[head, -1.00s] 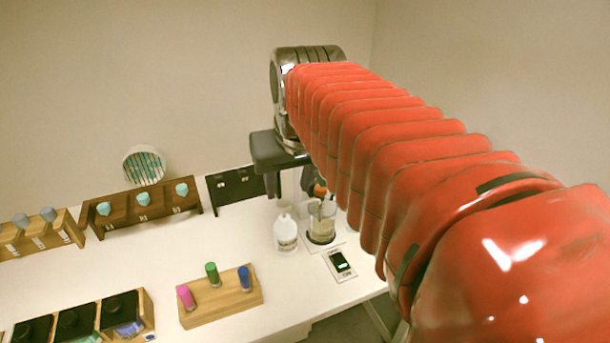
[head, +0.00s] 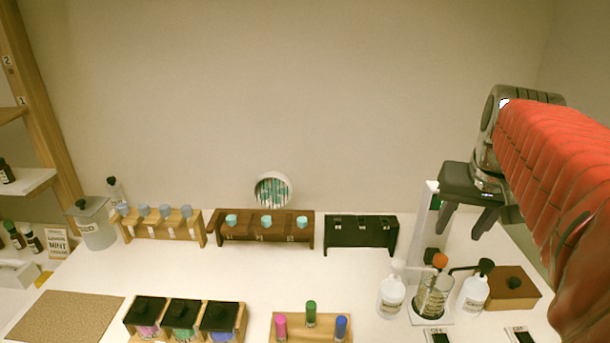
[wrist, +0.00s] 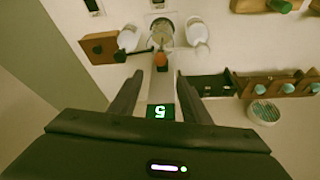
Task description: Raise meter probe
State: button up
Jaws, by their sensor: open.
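The meter probe, with an orange knob (head: 440,261), stands in a glass beaker (head: 433,298) on a white base. In the wrist view the orange knob (wrist: 160,60) sits just beyond the fingertips, between their lines. A white upright post (head: 426,212) rises behind the beaker, with a green display on it. In the wrist view the display (wrist: 160,112) reads 5 and lies between the fingers. My gripper (head: 466,228) is open and empty, above and right of the knob in the head view. It also shows in the wrist view (wrist: 159,78), apart from the knob.
White bottles (head: 391,297) and (head: 473,294) flank the beaker closely. A brown wooden block (head: 513,291) lies to the right. A black rack (head: 361,233) and a brown rack with teal-capped bottles (head: 264,239) stand at the back. The table middle is clear.

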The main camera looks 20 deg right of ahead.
aim_at(442, 257)
jog(key=x, duration=1.2)
jog(key=shift+f, duration=0.35)
grip_shut()
